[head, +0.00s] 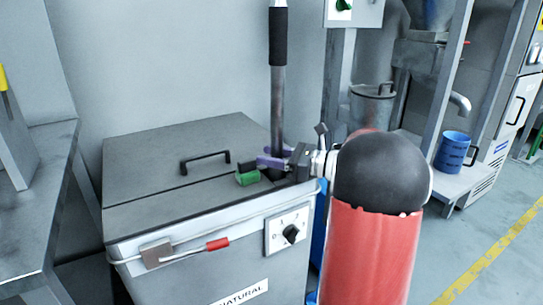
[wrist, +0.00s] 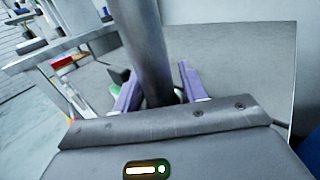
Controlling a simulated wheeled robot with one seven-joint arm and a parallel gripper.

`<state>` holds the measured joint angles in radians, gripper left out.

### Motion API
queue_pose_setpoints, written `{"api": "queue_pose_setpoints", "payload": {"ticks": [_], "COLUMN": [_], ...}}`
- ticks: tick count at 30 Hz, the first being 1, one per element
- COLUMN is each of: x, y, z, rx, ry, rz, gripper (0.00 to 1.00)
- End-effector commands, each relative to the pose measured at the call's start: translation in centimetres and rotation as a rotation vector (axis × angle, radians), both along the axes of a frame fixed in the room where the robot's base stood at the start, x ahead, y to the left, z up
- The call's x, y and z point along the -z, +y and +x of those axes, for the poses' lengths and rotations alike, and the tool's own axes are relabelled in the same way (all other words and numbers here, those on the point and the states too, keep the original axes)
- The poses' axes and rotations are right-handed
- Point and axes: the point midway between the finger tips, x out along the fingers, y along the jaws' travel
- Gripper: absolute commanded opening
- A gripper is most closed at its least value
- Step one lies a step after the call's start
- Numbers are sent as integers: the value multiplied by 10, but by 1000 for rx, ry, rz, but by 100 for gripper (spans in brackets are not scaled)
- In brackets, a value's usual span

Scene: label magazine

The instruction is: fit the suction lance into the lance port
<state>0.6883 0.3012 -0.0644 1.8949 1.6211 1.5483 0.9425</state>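The suction lance (head: 278,85) is a long grey metal tube with a black sleeve near its top, upright in the head view. It also fills the upper middle of the wrist view (wrist: 145,45). My gripper (head: 268,162) is low above the lid of the grey cabinet. Its purple fingers (wrist: 160,88) are on either side of the tube and look shut on it. The tube's lower end is hidden by my gripper. A green round piece (head: 247,177) is on the lid just left of my gripper; I cannot tell whether it is the lance port.
The grey cabinet (head: 150,208) has a black lid handle (head: 204,162), a red-tipped lever (head: 217,243) and a dial (head: 290,234) on its front. A metal table (head: 42,190) stands close on the left. A blue bucket (head: 452,151) stands at the right. Floor is clear at the far right.

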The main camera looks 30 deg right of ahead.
Motion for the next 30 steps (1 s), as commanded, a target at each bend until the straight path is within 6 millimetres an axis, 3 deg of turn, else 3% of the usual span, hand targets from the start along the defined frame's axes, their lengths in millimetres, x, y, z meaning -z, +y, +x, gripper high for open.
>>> {"api": "queue_pose_setpoints", "payload": {"ticks": [11,24,30], "x": [1,1,1], "y": [-2,-48,-55], "z": [-2,-48,-56], "rx": [1,3,0], "ry": [3,1,1], "rz": [0,0,0], "gripper": [51,51,51]}}
